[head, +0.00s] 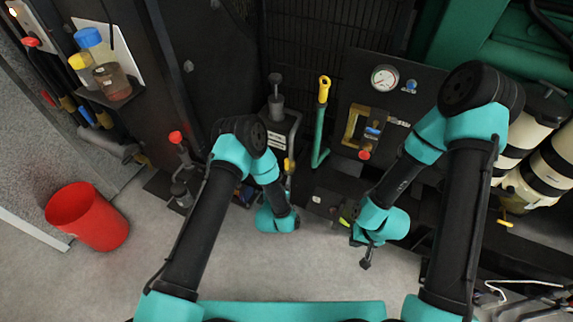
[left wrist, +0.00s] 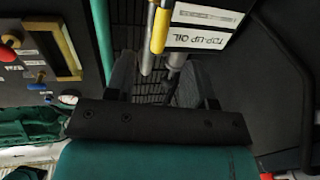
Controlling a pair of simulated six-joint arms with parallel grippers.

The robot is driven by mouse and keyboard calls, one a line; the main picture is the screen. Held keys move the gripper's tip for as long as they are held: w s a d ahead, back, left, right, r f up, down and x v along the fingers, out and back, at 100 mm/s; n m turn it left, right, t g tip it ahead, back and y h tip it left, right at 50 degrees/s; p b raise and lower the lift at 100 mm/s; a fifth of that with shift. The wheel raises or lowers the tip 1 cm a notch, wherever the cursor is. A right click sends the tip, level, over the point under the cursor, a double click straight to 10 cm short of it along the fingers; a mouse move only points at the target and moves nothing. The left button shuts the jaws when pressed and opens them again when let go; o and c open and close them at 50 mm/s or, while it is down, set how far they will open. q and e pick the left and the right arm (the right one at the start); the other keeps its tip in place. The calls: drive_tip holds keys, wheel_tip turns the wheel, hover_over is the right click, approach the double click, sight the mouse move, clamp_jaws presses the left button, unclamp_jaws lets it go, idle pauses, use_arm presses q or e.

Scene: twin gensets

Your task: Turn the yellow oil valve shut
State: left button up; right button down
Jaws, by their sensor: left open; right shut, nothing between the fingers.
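The yellow valve handle (head: 290,165) shows in the head view just above my left wrist. It also shows as a yellow bar (left wrist: 160,30) in the left wrist view, beside a white label reading "TOP-UP OIL" (left wrist: 205,14). My left gripper (left wrist: 163,88) is open, its two dark fingers spread on either side of the view below the handle. I see no contact between the fingers and the handle. In the head view my left fingers are hidden by the wrist. My right gripper (head: 366,264) is shut and empty, low at the right of centre.
A green tube (head: 320,140) with a yellow top stands right of the handle. A panel with a gauge (head: 384,78) and a red knob (head: 364,154) is further right. A red bucket (head: 88,216) stands on open floor at left. Striped cylinders (head: 548,160) stand at far right.

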sight(286, 166)
use_arm(q)
drive_tip(key=x, duration=0.8)
drive_tip(key=shift+w, duration=0.1)
drive_tip(key=shift+c, duration=0.3)
clamp_jaws()
